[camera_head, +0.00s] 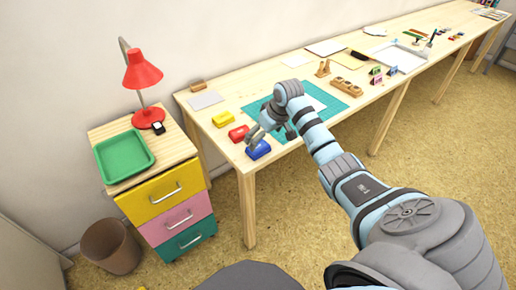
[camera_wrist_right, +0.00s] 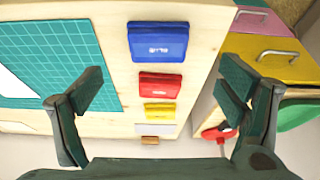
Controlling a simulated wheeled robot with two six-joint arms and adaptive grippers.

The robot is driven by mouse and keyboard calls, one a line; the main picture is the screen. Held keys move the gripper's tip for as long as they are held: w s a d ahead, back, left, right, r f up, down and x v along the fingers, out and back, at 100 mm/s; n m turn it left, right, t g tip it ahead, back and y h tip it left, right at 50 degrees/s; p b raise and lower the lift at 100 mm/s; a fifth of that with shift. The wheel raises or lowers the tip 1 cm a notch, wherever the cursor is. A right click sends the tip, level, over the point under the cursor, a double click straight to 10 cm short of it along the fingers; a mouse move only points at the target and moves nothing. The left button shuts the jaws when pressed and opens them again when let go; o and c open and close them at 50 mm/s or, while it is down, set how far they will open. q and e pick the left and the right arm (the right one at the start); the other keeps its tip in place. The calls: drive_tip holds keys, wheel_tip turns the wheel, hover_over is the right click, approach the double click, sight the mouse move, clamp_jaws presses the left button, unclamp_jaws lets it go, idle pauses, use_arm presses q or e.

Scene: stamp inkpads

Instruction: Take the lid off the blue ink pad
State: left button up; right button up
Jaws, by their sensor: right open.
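The blue ink pad (camera_head: 258,150) lies near the front left corner of the long table, with its lid on. In the right wrist view the blue ink pad (camera_wrist_right: 158,42) shows its lettered blue lid from above, beyond the fingertips and between their lines. My right gripper (camera_head: 268,131) hangs over the table just above the blue pad. In the right wrist view the right gripper (camera_wrist_right: 160,82) is open and empty, its fingers wide apart. I cannot tell its exact height. My left gripper is not in view.
A red ink pad (camera_head: 239,133) and a yellow ink pad (camera_head: 222,119) sit in a row behind the blue one. A green cutting mat (camera_head: 262,103) lies to the right. A drawer cabinet (camera_head: 165,205) with a green tray (camera_head: 124,156) and red lamp (camera_head: 141,72) stands left of the table.

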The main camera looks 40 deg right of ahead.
sight(258, 147)
drive_tip(key=b+x, duration=0.2)
drive_tip(key=x, duration=0.5)
drive_tip(key=shift+w+d, duration=0.1)
drive_tip(key=shift+r, duration=0.1)
drive_tip(key=c, duration=0.9)
